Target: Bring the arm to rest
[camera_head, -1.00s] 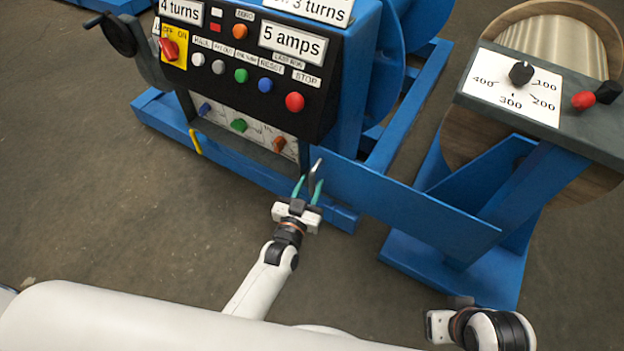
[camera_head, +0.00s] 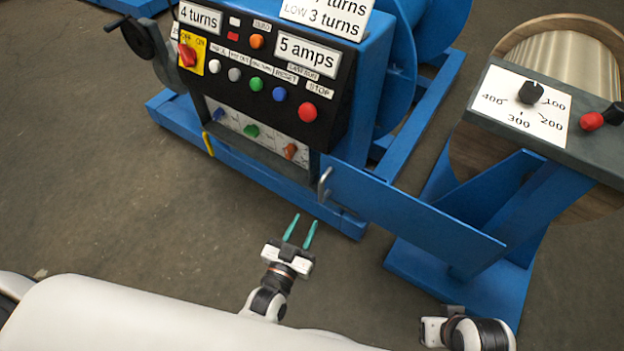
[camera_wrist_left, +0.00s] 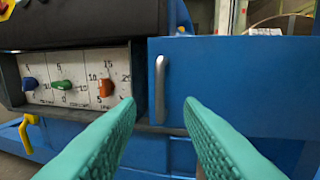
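My left gripper (camera_head: 299,232) has its two teal fingers apart with nothing between them. It is in front of the blue machine (camera_head: 350,225), short of its lower rail. A blue door panel (camera_head: 410,210) with a metal handle (camera_head: 324,184) stands swung out from the machine. In the left wrist view the handle (camera_wrist_left: 160,88) shows beyond the open fingers, apart from them. My right arm (camera_head: 470,333) shows at the bottom right; its fingers cannot be made out.
The control panel (camera_head: 262,85) has several buttons and a red-handled switch (camera_head: 187,55). Small coloured knobs (camera_head: 251,131) sit in the recess below. A blue stand with a 100–400 dial plate (camera_head: 520,105) is at the right. The floor (camera_head: 110,220) at left is clear.

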